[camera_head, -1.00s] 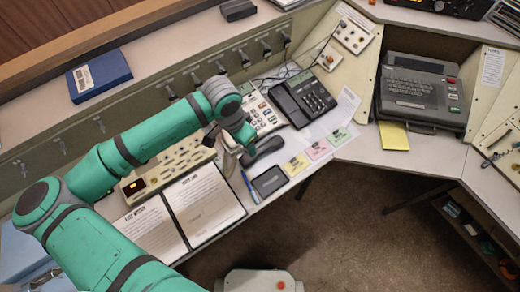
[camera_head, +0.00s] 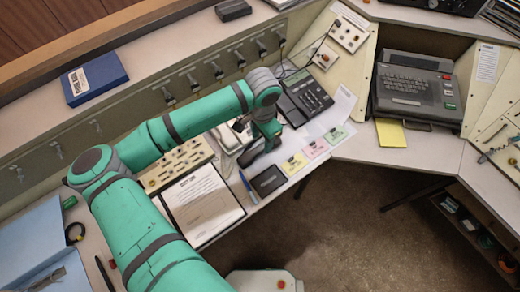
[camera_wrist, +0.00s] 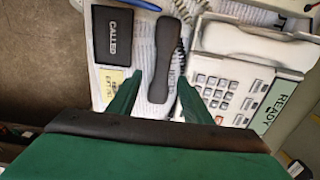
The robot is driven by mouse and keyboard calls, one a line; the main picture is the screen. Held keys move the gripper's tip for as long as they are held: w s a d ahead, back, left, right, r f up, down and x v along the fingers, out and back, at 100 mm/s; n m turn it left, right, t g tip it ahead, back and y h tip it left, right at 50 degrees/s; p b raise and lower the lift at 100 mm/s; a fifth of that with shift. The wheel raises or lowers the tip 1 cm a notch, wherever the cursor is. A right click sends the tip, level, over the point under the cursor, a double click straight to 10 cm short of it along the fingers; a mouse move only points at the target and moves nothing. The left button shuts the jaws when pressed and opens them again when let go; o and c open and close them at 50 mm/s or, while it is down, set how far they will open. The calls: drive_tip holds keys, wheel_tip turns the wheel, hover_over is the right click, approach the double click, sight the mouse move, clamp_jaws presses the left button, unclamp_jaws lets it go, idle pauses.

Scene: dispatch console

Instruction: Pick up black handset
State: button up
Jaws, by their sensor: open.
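The black handset (camera_wrist: 166,50) lies flat on papers on the desk. In the wrist view it runs lengthwise up the picture. In the head view only part of the handset (camera_head: 250,154) shows beside my gripper (camera_head: 266,144). My gripper (camera_wrist: 160,79) is open and empty, above the handset's near end. Its two green fingertips appear on either side of that end. I cannot tell the height left between fingertips and handset.
A white keypad phone (camera_wrist: 235,75) with its own pale handset lies close right of the black handset in the wrist view. A black "CALLED" box (camera_wrist: 113,33) is on the left. A black desk phone (camera_head: 304,98) and coloured cards (camera_head: 315,149) are nearby.

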sight(260, 148)
drive_tip(key=f, duration=0.5)
drive_tip(key=shift+a, duration=0.35)
clamp_jaws()
